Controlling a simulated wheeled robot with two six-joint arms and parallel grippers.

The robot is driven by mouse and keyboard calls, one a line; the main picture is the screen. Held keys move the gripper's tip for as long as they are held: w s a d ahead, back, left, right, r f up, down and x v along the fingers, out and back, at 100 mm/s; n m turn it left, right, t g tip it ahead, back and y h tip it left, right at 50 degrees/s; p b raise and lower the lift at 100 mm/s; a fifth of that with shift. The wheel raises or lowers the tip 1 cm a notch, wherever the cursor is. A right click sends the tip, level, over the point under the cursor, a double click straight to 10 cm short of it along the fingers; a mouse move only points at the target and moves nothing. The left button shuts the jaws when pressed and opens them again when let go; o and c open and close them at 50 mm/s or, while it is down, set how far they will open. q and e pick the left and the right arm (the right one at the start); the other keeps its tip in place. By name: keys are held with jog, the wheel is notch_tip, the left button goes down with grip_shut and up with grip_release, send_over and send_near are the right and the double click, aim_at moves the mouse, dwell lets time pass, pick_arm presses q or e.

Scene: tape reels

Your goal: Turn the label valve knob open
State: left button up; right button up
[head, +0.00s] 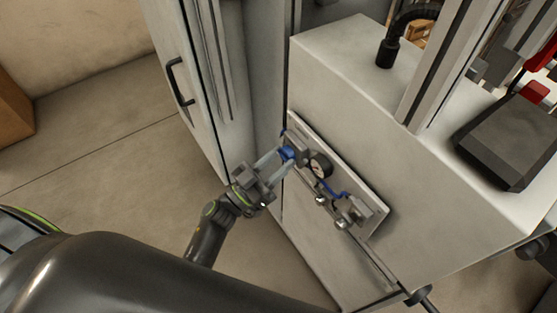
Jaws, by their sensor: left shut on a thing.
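A grey valve panel (356,203) is mounted on the side of the white machine cabinet. A blue knob (287,153) sits at the panel's upper left end. My left gripper (281,157) reaches in from the left, and its fingers are shut on the blue knob. The fingers partly cover the knob, so its turn angle cannot be told. A round gauge (320,166) with a dark rim sits to the right of the knob. A blue tube runs from near the gauge to a grey fitting (362,209) at the lower right. My right gripper is not in view.
The white machine cabinet (350,95) fills the middle and right. A tall grey cabinet door with a black handle (179,82) stands to the left of the panel. A dark box (508,140) lies on the machine's top. Open floor (110,165) spreads at left.

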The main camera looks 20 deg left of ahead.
pick_arm(q)
jog(key=shift+w+a+r+m+g+h+p, duration=0.15)
jog(key=shift+m+g+h+p, duration=0.4)
jog(key=shift+m+g, duration=2.1)
jog(key=shift+w+a+r+m+g+h+p, duration=0.15)
jog(key=shift+m+g+h+p, duration=0.35)
jog(key=shift+m, duration=4.3)
jog(key=shift+a+r+m+g+h+p, duration=0.15)
jog(key=shift+m+g+h+p, duration=0.8)
jog(key=shift+m, duration=2.8)
jog(key=shift+f+g+y+b, duration=0.1)
jog(key=shift+g+y+b, duration=0.2)
jog(key=shift+g+b, duration=0.15)
jog(key=o, duration=1)
